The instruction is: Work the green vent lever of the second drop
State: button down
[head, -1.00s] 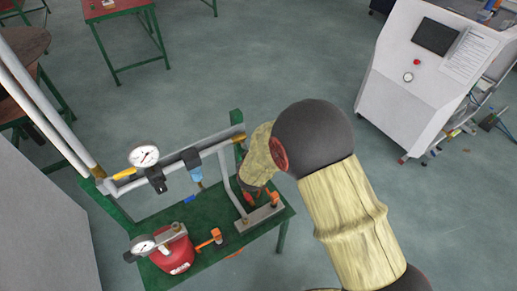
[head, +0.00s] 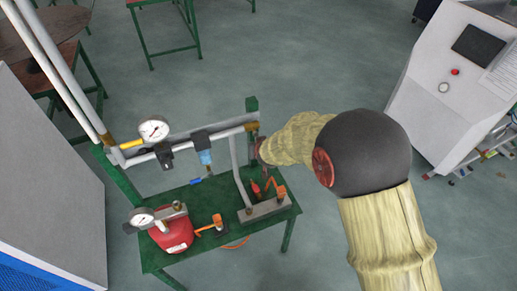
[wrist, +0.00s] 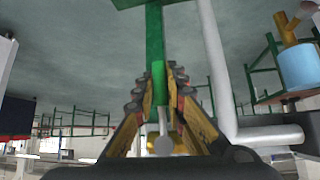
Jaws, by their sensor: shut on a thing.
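The green vent lever (wrist: 159,80) shows in the wrist view as a short bright green bar between the fingers, with a green post behind it. My gripper (wrist: 161,85) is shut on this lever, its yellow and black fingers on either side. In the head view my gripper (head: 261,151) is at the right end of the horizontal pipe (head: 185,146), next to the green frame post (head: 252,106). The lever itself is hidden there by my gripper and wrist. The pipe also passes right of the fingers in the wrist view (wrist: 216,65).
Gauges (head: 154,129) sit at left. A white console (head: 460,95) stands at right. The floor between bench and console is open.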

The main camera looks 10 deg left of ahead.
jog(key=shift+f, duration=0.1)
jog(key=c, duration=1.8)
grip_release()
jog(key=shift+r, duration=0.2)
jog(key=v, duration=1.1)
jog(key=shift+s+r, duration=0.2)
jog(key=shift+s, duration=0.15)
jog(key=shift+d, duration=0.1)
